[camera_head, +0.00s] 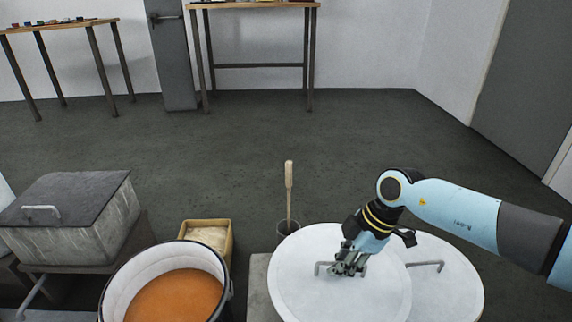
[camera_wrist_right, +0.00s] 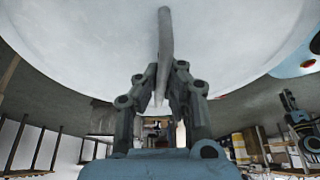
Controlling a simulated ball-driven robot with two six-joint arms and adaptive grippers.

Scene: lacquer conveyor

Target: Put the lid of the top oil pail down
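A round white lid (camera_head: 310,296) with a bar handle is at the lower middle of the head view. My right gripper (camera_head: 345,268) is at this handle, its fingers closed on either side of the bar. The right wrist view shows the handle (camera_wrist_right: 165,35) between the fingertips (camera_wrist_right: 164,75) and the lid's white face (camera_wrist_right: 90,40) filling the top. Whether the lid hangs free or rests on something is hidden. An open pail (camera_head: 120,283) with a pale rim and orange contents (camera_head: 175,297) stands to the left. My left gripper is not in view.
A second white disc (camera_head: 455,275) with a handle lies partly behind the lid at right. A wooden-handled tool (camera_head: 289,190) stands in a dark pot (camera_head: 287,228). A tan box (camera_head: 207,236) and a grey lidded bin (camera_head: 75,235) are at left. The floor beyond is clear.

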